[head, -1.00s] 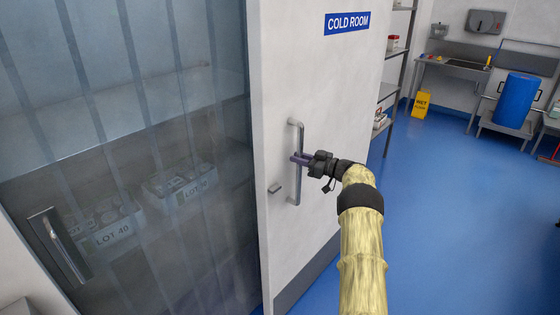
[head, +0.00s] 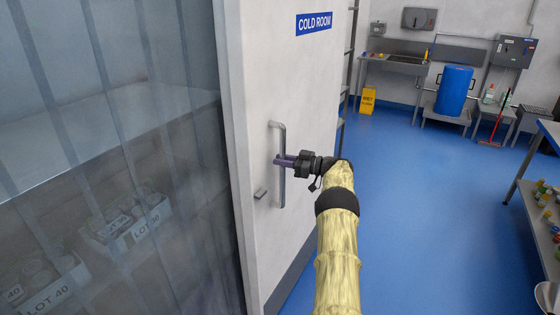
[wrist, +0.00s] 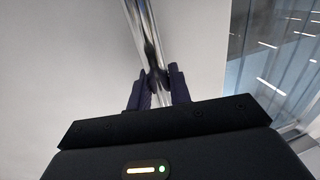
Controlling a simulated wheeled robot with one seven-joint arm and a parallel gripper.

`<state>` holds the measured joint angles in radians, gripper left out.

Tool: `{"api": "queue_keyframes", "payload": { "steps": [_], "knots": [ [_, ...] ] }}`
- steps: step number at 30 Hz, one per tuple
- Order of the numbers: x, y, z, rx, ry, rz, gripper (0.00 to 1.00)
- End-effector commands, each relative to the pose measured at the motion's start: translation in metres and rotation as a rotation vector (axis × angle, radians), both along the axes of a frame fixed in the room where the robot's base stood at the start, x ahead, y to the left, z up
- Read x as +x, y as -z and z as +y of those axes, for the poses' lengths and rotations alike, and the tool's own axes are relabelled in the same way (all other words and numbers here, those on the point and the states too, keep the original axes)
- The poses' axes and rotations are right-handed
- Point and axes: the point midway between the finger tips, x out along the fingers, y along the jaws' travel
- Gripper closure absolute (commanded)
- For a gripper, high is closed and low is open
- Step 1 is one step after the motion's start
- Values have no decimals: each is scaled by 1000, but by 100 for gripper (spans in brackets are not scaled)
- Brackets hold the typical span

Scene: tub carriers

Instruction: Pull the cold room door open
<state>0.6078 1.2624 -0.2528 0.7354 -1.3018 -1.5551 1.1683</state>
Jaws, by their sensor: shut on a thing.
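The cold room door (head: 300,90) is a white panel with a blue COLD ROOM sign (head: 314,22). It stands open, with the strip-curtained opening (head: 110,120) to its left. Its upright metal bar handle (head: 281,190) is on the door face. My gripper (head: 279,160) is shut on the handle near mid-height. In the wrist view the bar (wrist: 146,40) runs between the two dark fingers (wrist: 158,92). The part of the bar behind the fingers is hidden.
Behind the strips are white boxes marked LOT 40 (head: 130,228). A yellow wet-floor sign (head: 367,100) and a blue drum (head: 454,90) stand at the back. A table with small items (head: 515,190) is at the right edge. The blue floor (head: 420,210) between is clear.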

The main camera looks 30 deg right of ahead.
Motion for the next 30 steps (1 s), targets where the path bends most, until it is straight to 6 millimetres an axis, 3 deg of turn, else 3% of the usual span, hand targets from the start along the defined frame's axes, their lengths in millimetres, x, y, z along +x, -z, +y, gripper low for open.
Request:
{"api": "queue_keyframes", "payload": {
  "steps": [5,6,9,20,30],
  "knots": [
    [2,-2,1,-1,3,-4,100],
    [1,-2,0,-1,3,-4,76],
    [0,-2,-2,-1,7,-4,61],
    [-4,0,-9,-1,13,-1,61],
    [-43,2,-46,-2,14,-2,61]
  ]
}}
